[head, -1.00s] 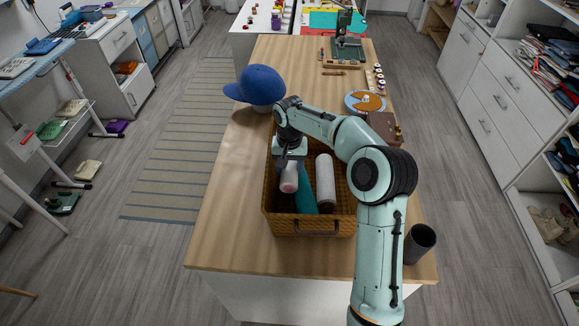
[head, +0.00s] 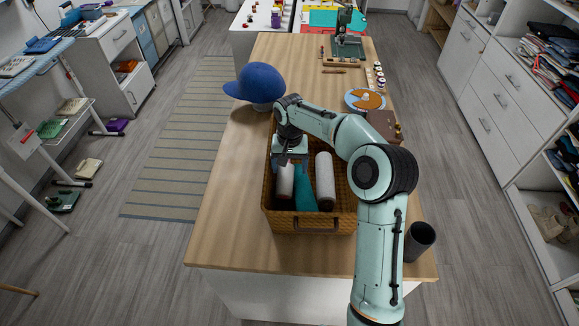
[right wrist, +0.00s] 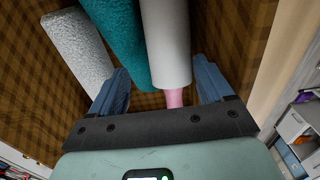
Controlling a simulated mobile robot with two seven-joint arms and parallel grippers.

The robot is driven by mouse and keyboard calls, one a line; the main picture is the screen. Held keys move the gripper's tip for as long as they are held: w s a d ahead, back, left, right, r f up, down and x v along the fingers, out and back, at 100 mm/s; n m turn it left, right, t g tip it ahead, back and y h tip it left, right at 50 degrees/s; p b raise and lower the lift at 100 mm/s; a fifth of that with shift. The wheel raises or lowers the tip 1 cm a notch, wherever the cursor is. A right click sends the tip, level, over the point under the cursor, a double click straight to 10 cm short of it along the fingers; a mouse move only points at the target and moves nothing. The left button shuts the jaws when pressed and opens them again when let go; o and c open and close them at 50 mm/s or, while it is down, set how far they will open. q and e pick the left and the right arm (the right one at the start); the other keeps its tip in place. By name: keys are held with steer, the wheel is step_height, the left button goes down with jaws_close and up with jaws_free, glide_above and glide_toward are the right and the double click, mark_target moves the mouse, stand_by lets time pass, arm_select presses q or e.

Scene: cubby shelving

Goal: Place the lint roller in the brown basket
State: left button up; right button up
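The brown basket (head: 297,222) stands on the wooden table. The lint roller, a white cylinder (head: 285,182), lies inside it along the left side; its pink handle (right wrist: 175,97) shows in the right wrist view. My right gripper (head: 290,160) is over the basket's left part, at the handle end of the roller. In the right wrist view the blue fingers (right wrist: 162,85) are spread, with gaps on both sides of the handle. A teal roll (head: 305,187) lies beside the lint roller, and a whitish roll (head: 325,182) lies right of that. My left gripper is out of view.
A blue cap (head: 258,83) sits left of the basket's far end. A dark cup (head: 419,240) stands at the table's near right corner. A round orange-and-blue item (head: 366,100) lies behind the basket. The table's left front is clear.

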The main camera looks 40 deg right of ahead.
mark_target(289, 167)
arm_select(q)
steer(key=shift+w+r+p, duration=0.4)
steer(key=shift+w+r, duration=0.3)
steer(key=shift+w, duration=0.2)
arm_select(e)
step_height(289, 167, up, 12)
steer(key=shift+w, duration=0.1)
